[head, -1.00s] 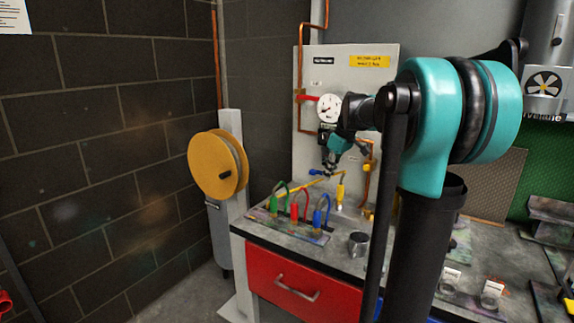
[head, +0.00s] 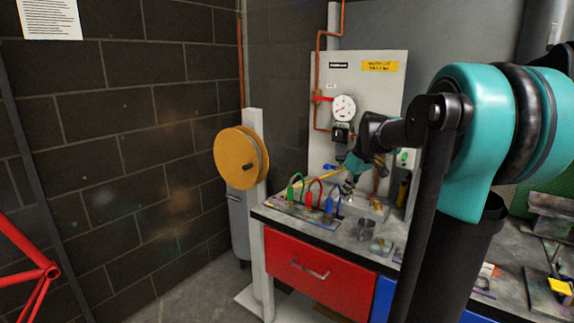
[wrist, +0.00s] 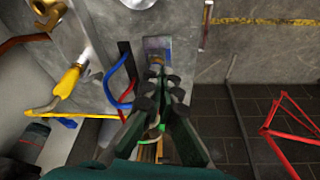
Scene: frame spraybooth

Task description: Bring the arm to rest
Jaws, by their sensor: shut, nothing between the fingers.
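My gripper (head: 349,188) hangs low over the workbench (head: 282,225), in front of the grey gauge panel. It is close to the rack with green, red and blue looped tools (head: 312,200). Its fingers are small in the head view. In the wrist view my gripper (wrist: 166,84) points away from the camera with its dark green fingers together and nothing between them. My teal and black arm is bent, with its large joint at the right of the head view.
The pressure gauge (head: 343,107) and copper pipe are on the panel. A yellow reel (head: 240,158) on a white post stands left of the bench. A metal cup (head: 366,230) stands on the bench. A red tubular frame (head: 35,272) is at far left, with open floor between.

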